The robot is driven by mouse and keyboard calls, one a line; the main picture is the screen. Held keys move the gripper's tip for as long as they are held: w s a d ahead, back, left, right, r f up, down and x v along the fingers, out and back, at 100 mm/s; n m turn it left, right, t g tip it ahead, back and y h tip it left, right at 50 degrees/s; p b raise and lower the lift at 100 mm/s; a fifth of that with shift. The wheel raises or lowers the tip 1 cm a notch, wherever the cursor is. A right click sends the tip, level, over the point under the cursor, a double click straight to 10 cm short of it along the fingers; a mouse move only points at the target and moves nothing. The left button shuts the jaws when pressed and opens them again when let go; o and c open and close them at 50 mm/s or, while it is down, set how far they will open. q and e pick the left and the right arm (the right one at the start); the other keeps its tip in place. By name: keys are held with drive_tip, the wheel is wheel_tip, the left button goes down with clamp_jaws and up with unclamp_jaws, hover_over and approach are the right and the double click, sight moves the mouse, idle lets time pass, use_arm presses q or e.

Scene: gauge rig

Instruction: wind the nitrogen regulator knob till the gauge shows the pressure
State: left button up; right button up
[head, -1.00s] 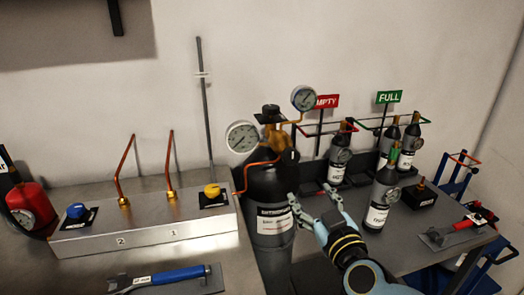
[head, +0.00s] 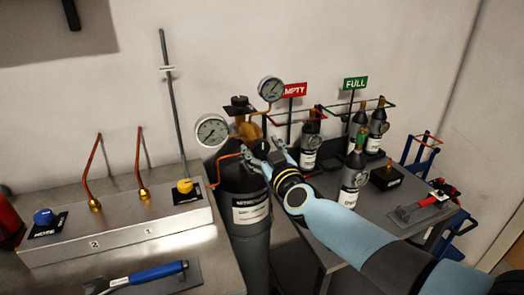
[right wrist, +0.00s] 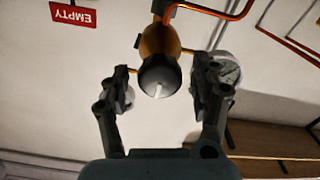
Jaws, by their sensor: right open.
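The dark nitrogen cylinder (head: 243,187) stands upright between the benches with a white label. The brass regulator (head: 247,131) sits on top with two round white gauges, one at left (head: 211,131) and one higher at right (head: 271,89); I cannot read their values. My right gripper (head: 263,154) is at the regulator's front. In the right wrist view, the black round regulator knob (right wrist: 159,76), with a white mark, lies between and slightly beyond the open fingers (right wrist: 164,88). Neither finger visibly touches it. The gauges are partly hidden behind the fingers there. My left gripper is not in view.
A steel bench box (head: 125,227) with blue and yellow knobs and copper pipes stands at left. Small bottles (head: 355,180) stand on the right bench by red EMPTY (head: 291,91) and green FULL (head: 355,84) signs. A copper line (head: 222,157) runs left from the regulator.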

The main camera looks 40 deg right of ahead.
drive_tip(key=shift+w, duration=0.2)
drive_tip(key=shift+c, duration=0.5)
drive_tip(key=c, duration=1.1)
